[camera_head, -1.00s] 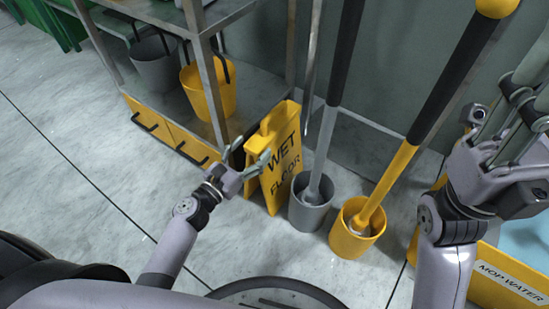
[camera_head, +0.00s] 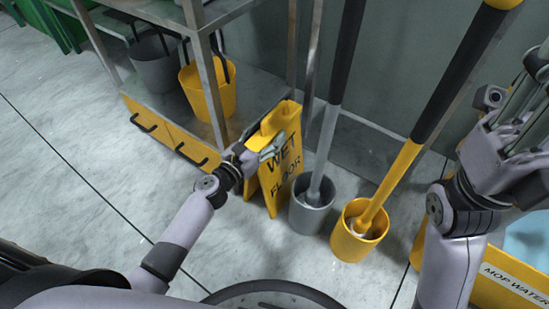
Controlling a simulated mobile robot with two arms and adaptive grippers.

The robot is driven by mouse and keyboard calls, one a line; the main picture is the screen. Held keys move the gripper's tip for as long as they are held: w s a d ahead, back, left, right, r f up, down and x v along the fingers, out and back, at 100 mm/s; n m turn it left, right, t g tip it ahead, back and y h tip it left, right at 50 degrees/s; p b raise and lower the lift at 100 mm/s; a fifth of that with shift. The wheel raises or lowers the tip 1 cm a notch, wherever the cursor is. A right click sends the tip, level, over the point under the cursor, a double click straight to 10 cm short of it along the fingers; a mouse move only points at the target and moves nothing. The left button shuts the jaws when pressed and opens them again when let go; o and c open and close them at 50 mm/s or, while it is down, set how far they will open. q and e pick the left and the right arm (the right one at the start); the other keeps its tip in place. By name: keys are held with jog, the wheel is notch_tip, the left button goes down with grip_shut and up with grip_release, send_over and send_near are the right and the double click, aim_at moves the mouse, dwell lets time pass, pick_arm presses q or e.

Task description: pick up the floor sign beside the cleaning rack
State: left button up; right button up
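The yellow floor sign (camera_head: 277,178), lettered "WET FLOOR", stands upright on the floor beside the cleaning rack (camera_head: 209,75), right of its front corner post. My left gripper (camera_head: 266,150) is at the sign's upper left side, overlapping its edge just under the top. One finger shows in front of the sign's face; the other is hidden, so I cannot tell whether it is closed on the sign. My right gripper (camera_head: 520,130) is raised at the right edge, partly cut off, above the mop water bucket and away from the sign.
A grey holder (camera_head: 311,215) and a yellow holder (camera_head: 352,245) with long-handled tools stand right of the sign. A yellow mop water bucket (camera_head: 480,286) is at lower right. Grey (camera_head: 155,66) and yellow (camera_head: 208,95) buckets sit on the rack. The floor at left is clear.

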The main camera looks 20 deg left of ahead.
pick_arm(q)
grip_shut()
dwell(0.6)
jog(key=shift+r, duration=0.1)
